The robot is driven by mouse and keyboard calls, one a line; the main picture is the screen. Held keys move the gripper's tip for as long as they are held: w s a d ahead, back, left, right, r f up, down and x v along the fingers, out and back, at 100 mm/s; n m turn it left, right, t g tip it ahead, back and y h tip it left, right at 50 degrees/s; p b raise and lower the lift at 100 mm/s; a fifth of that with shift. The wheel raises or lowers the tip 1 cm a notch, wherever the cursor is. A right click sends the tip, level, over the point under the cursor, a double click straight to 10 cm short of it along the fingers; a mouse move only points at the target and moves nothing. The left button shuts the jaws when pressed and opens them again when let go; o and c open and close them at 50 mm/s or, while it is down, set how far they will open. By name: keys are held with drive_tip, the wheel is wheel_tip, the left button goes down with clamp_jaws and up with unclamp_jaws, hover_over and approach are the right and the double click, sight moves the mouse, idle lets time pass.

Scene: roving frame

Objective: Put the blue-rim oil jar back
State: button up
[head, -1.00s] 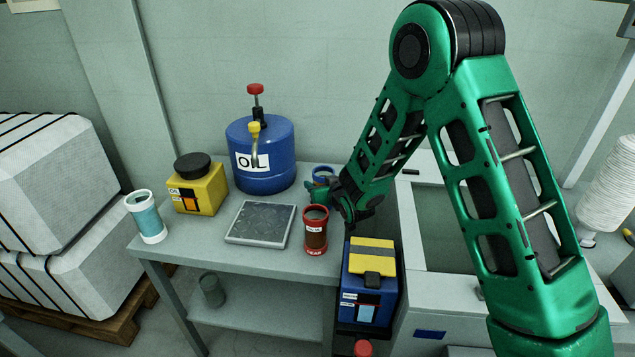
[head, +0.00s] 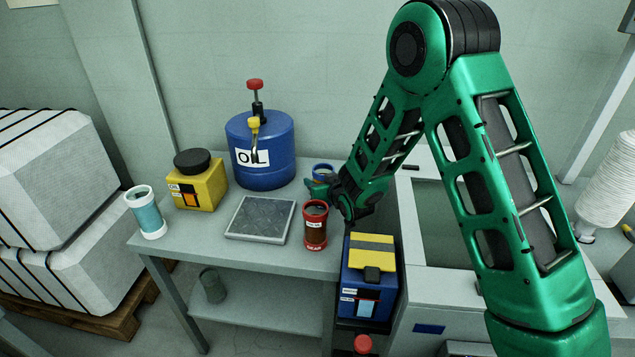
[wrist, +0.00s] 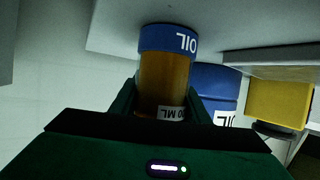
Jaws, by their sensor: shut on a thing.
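The blue-rim oil jar (head: 323,170) is at the back right of the grey table, partly hidden by my gripper (head: 326,189). In the wrist view the jar (wrist: 165,82) shows amber contents, a blue ring lettered OIL and a small volume label, upside down. My gripper (wrist: 163,103) is shut on its sides, with one finger on each side. The jar looks upright at the table surface; I cannot tell whether its base touches it. The red-rim jar (head: 315,228) stands in front of my gripper, apart from the held jar.
A blue OIL drum (head: 262,155) with a pump, a yellow can (head: 197,190), a white-rim teal jar (head: 147,213) and a flat grey plate (head: 260,220) stand on the table (head: 205,235). A blue and yellow box (head: 368,285) stands low at the right front.

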drive_tip(key=shift+f, duration=0.15)
drive_tip(key=o, duration=1.5)
drive_tip(key=shift+c, duration=0.2)
